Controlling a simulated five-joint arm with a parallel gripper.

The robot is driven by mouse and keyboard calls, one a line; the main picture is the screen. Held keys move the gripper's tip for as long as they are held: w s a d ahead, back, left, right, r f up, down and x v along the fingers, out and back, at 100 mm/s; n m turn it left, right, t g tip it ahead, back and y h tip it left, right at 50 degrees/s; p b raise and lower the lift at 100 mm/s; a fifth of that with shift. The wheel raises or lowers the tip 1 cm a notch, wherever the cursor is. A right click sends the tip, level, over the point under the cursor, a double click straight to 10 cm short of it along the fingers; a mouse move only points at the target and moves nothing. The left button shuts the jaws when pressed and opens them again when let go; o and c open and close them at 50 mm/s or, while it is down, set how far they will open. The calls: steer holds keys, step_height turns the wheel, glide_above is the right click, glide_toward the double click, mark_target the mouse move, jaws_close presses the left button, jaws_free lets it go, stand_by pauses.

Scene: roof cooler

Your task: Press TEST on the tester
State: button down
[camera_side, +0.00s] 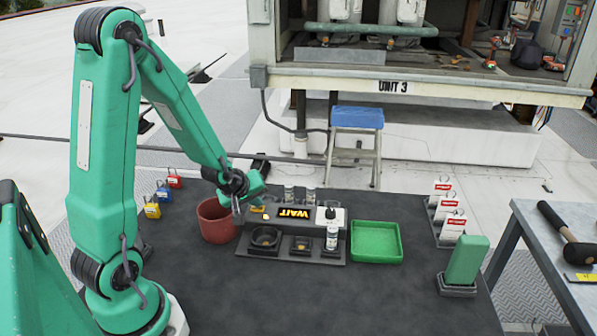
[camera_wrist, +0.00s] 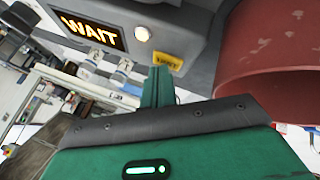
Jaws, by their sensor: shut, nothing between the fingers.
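The tester (camera_side: 325,213) is a grey unit on the dark table, with a lit display reading WAIT in orange; the display also shows in the wrist view (camera_wrist: 88,32). Next to the display are a glowing round light (camera_wrist: 142,33) and a yellow label (camera_wrist: 169,53), whose lettering is hard to read. My gripper (camera_side: 238,207) is at the tester's left end, beside the red bin. In the wrist view my green fingers (camera_wrist: 159,80) are together and empty, with their tips close to the yellow label. I cannot tell whether they touch it.
The red bin (camera_side: 217,222) stands close to my gripper. A green tray (camera_side: 375,243) lies right of the tester. Small bottles stand in and behind the tester's base (camera_side: 290,256). Padlocks, tags and a green block (camera_side: 466,262) sit near the table's edges. The front table is clear.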

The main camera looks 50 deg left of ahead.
mark_target(257, 210)
steer(key=shift+r, duration=0.15)
stand_by(0.3)
steer(key=shift+r, duration=0.6)
steer(key=shift+r, duration=0.15)
steer(key=shift+r, duration=2.3)
steer(key=shift+d+r, duration=0.1)
steer(key=shift+r, duration=0.05)
steer(key=s+d+r+m+g+h, duration=0.1)
steer(key=s+d+r+m+h, duration=0.2)
steer(key=s+d+r+m, duration=1)
steer(key=s+d+m, duration=0.1)
steer(key=d, duration=0.2)
